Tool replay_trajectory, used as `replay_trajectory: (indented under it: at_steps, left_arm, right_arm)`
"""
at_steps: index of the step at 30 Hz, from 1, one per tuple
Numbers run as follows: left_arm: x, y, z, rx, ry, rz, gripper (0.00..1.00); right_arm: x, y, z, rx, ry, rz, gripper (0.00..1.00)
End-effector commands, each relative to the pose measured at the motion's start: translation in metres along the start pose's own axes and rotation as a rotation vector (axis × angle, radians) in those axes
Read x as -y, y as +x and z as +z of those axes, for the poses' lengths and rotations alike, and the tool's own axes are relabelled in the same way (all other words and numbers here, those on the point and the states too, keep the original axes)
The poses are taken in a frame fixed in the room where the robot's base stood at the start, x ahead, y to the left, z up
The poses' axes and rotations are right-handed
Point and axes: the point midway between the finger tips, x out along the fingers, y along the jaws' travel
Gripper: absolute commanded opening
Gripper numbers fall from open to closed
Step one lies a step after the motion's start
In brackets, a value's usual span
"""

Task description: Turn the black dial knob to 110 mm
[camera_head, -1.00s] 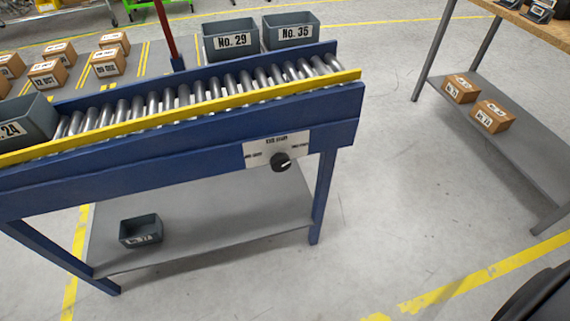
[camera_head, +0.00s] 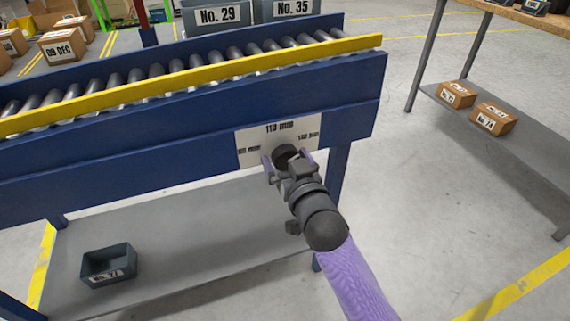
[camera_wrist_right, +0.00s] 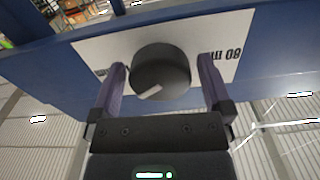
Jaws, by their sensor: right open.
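The black dial knob (camera_head: 287,152) sits on a white label plate (camera_head: 250,148) on the blue conveyor's side. The plate reads 110 mm at the top, with partly covered labels at left and right. My right gripper (camera_head: 287,160) is open, its purple fingers on either side of the knob. In the right wrist view, the knob (camera_wrist_right: 160,72) lies between the fingertips (camera_wrist_right: 163,70), with a visible gap on each side. The plate appears upside down there, and the knob's pale pointer mark points to lower left, which is upper right on the upright plate. My left gripper is not in view.
The blue conveyor frame (camera_head: 190,130) has a yellow rail (camera_head: 200,78) and rollers above the plate. A grey bin (camera_head: 109,265) stands on its lower shelf (camera_head: 190,240). A table with two boxes (camera_head: 494,118) on its shelf stands at right. Floor between them is clear.

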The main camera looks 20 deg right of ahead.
Motion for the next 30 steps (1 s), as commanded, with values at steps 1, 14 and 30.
replay_trajectory:
  at_steps: [1, 14, 30]
  left_arm:
    - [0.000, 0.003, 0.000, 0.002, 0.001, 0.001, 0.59]
    - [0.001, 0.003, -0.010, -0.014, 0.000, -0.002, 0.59]
    - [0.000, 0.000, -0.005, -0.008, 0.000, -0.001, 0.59]
  right_arm:
    - [0.000, 0.004, 0.002, 0.000, -0.001, 0.000, 1.00]
    - [0.000, 0.007, -0.001, 0.001, -0.001, 0.000, 0.75]
    - [0.000, 0.007, -0.001, 0.001, -0.036, 0.000, 0.19]
